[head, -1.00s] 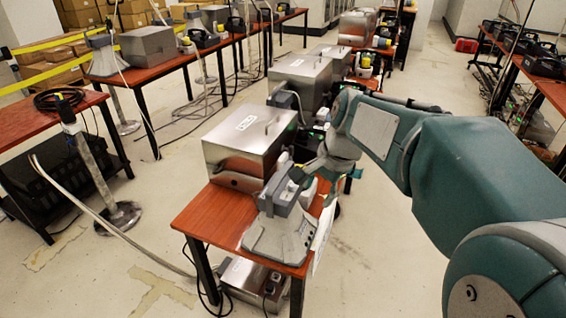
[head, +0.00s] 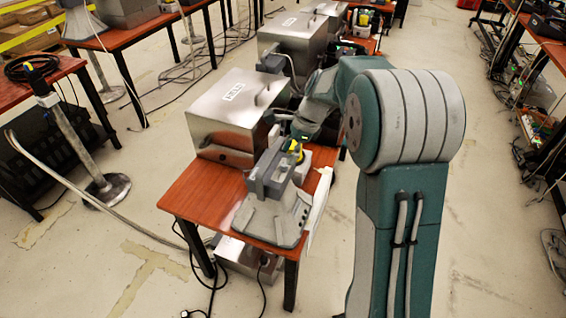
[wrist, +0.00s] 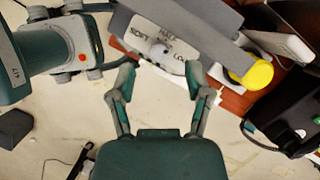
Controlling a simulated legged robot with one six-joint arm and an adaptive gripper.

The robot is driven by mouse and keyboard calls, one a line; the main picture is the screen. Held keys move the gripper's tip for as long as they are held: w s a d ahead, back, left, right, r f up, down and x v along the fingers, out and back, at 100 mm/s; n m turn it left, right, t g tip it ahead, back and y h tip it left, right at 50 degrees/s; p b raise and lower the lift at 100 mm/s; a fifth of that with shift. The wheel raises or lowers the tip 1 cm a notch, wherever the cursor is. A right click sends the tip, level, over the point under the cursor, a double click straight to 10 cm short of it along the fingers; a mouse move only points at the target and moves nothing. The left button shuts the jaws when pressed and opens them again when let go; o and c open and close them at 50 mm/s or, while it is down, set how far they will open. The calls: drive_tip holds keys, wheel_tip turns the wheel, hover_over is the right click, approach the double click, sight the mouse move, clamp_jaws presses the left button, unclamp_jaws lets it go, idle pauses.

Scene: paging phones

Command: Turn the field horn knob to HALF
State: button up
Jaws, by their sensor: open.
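The grey horn (head: 270,208) stands at the front of the red-brown table in the head view. In the wrist view a pale dial plate on a grey housing (wrist: 198,20) reads SOFT, HALF and a partly hidden word starting LO. A small pale round knob (wrist: 161,50) sits at the middle of this plate; its pointer direction is too small to tell. My gripper (wrist: 160,75) is open and empty, its fingertips apart on either side below the knob, with no clear contact. In the head view my arm and other things hide the fingertips and knob.
A shiny metal box (head: 222,128) with a label stands behind the horn on the table (head: 190,190). A yellow round end (wrist: 258,75) is right of the dial. A dark device (wrist: 292,112) lies at the right. Cables cross the floor; a stand (head: 75,140) is at left.

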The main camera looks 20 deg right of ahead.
sight(284, 164)
drive_tip(key=x, duration=0.3)
drive_tip(key=shift+d+f, duration=0.25)
drive_tip(key=shift+f, duration=0.1)
drive_tip(key=shift+a+f, duration=0.2)
drive_tip(key=shift+f, duration=0.05)
drive_tip(key=shift+a, duration=0.1)
drive_tip(key=shift+a, duration=0.1)
clamp_jaws()
drive_tip(key=n+g, duration=0.1)
drive_tip(key=n, duration=0.3)
drive_tip(key=shift+w+n+g+h, duration=0.15)
drive_tip(key=shift+n+g, duration=0.3)
drive_tip(key=shift+n, duration=0.5)
drive_tip(key=shift+s+n+g+h, duration=0.1)
drive_tip(key=shift+n+g+h, duration=0.25)
drive_tip(key=shift+n, duration=0.6)
